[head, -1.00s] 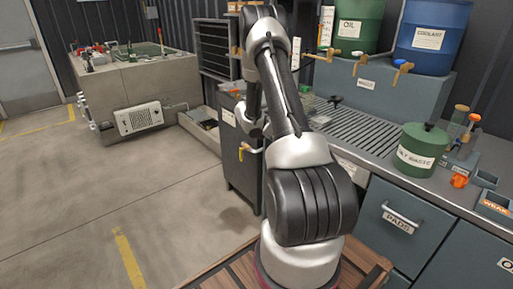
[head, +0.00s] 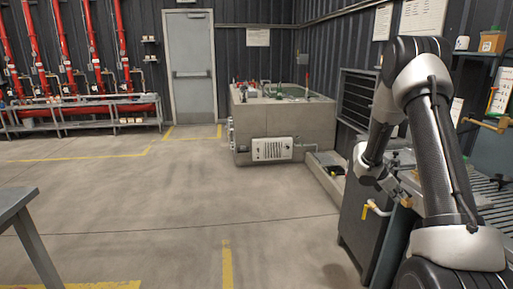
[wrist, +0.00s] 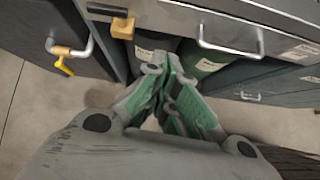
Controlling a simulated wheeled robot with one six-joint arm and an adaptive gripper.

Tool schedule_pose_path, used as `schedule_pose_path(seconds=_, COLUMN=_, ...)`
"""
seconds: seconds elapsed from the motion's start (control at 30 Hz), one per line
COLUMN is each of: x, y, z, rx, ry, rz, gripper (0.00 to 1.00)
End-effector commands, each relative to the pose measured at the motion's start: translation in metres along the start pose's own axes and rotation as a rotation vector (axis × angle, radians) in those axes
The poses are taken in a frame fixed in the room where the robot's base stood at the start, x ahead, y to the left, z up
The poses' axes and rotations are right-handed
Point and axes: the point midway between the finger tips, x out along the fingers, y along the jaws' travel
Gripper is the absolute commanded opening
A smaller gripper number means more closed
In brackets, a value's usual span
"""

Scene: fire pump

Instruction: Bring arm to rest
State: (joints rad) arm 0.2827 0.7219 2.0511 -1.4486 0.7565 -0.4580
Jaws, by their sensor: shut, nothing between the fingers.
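My gripper (wrist: 165,105) points down in the wrist view, its green-padded fingers together with nothing between them. In the head view my arm rises at the right and bends down at the elbow.
A concrete tank (head: 285,125) stands at the back. A grey table (head: 20,205) edges in at the left. The floor (head: 150,220) between is clear. Red pipes (head: 55,50) line the far wall.

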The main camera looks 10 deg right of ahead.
Motion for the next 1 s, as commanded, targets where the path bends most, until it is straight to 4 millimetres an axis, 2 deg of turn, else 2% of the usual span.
schedule_pose_path(seconds=0.13, x=0.007, y=-0.055, z=-0.006, rx=0.199, ry=0.02, rz=-0.156, gripper=0.0)
schedule_pose_path(seconds=0.27, x=-0.024, y=-0.106, z=0.01, rx=0.466, ry=0.034, rz=-0.287, gripper=0.0)
schedule_pose_path(seconds=0.47, x=-0.096, y=-0.165, z=0.027, rx=0.824, ry=0.086, rz=-0.411, gripper=0.0)
schedule_pose_path(seconds=0.57, x=-0.14, y=-0.195, z=0.031, rx=1.005, ry=0.139, rz=-0.462, gripper=0.0)
schedule_pose_path(seconds=0.7, x=-0.203, y=-0.237, z=0.027, rx=1.237, ry=0.258, rz=-0.525, gripper=0.0)
schedule_pose_path(seconds=0.8, x=-0.243, y=-0.263, z=0.021, rx=1.363, ry=0.366, rz=-0.555, gripper=0.0)
schedule_pose_path(seconds=1.0, x=-0.308, y=-0.305, z=0.009, rx=1.505, ry=0.624, rz=-0.55, gripper=0.0)
